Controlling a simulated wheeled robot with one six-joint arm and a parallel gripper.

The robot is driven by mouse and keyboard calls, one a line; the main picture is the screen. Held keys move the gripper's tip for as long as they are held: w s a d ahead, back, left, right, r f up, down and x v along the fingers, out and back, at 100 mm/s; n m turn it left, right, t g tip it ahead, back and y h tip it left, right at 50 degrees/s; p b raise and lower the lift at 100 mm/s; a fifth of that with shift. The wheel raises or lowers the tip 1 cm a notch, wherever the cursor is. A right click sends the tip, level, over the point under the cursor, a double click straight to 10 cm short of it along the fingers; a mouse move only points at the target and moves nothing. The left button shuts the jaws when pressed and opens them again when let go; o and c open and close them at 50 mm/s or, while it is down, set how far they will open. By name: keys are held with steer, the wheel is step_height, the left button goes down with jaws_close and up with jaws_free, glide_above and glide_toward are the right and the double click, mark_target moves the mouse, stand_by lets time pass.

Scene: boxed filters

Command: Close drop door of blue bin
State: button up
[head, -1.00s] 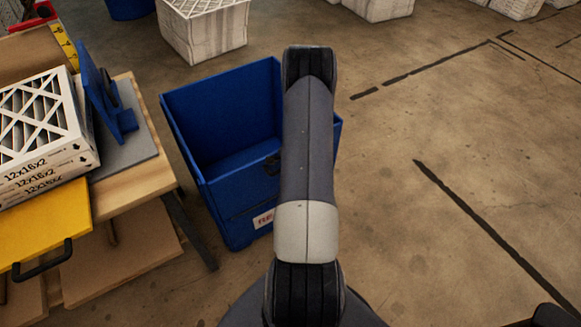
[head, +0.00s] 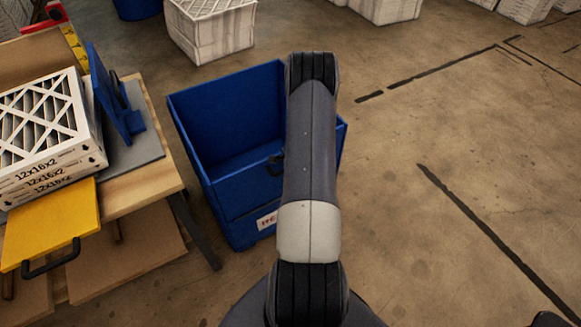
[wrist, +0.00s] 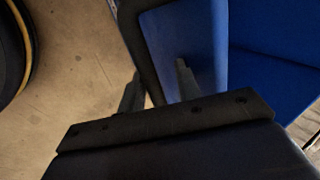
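The blue bin (head: 228,90) stands on the floor left of my arm in the head view. Its front is lower than its back, and a label sits low on the front. The drop door's front panel (head: 238,197) is partly behind my arm, so its angle is unclear.
A wooden bench (head: 152,184) with boxed filters (head: 55,165), a blue upright fixture (head: 108,95) and a yellow panel (head: 50,228) stands close left of the bin. A white box (head: 212,30) is behind the bin. The floor to the right is clear.

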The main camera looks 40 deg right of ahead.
steer(key=v, duration=1)
steer(key=shift+s+r+p, duration=0.2)
steer(key=shift+r+p, duration=0.1)
steer(key=shift+r, duration=0.05)
steer(key=x, duration=1.1)
steer(key=shift+s+a+b, duration=0.1)
steer(key=shift+b, duration=0.2)
steer(key=shift+r, duration=0.15)
